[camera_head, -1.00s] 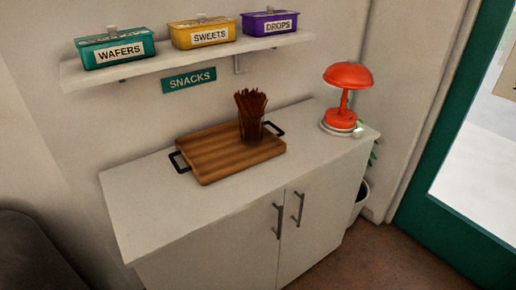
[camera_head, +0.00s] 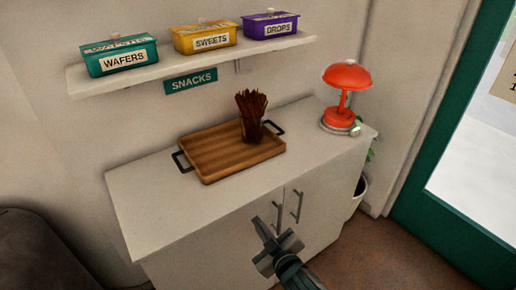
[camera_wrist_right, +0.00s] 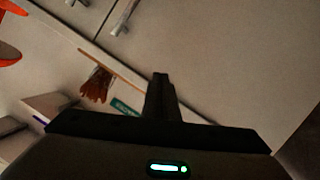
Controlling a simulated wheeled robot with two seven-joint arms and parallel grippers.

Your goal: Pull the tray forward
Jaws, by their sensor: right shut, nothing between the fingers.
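The wooden tray (camera_head: 222,158) with two black handles lies flat on the white cabinet top in the head view. A glass of brown sticks (camera_head: 252,117) stands upright on its right back part. My right gripper (camera_head: 268,226) is shut and empty, in front of the cabinet doors, lower than the tray and apart from it. In the right wrist view the shut fingers (camera_wrist_right: 160,82) show at the middle, with the sticks (camera_wrist_right: 97,85) beyond them. My left gripper is not in view.
A red lamp (camera_head: 346,86) stands on the cabinet's right end. A shelf (camera_head: 190,65) above holds three labelled tins. The cabinet top (camera_head: 140,200) is clear left and in front of the tray. Door handles (camera_head: 297,206) stick out near my right gripper.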

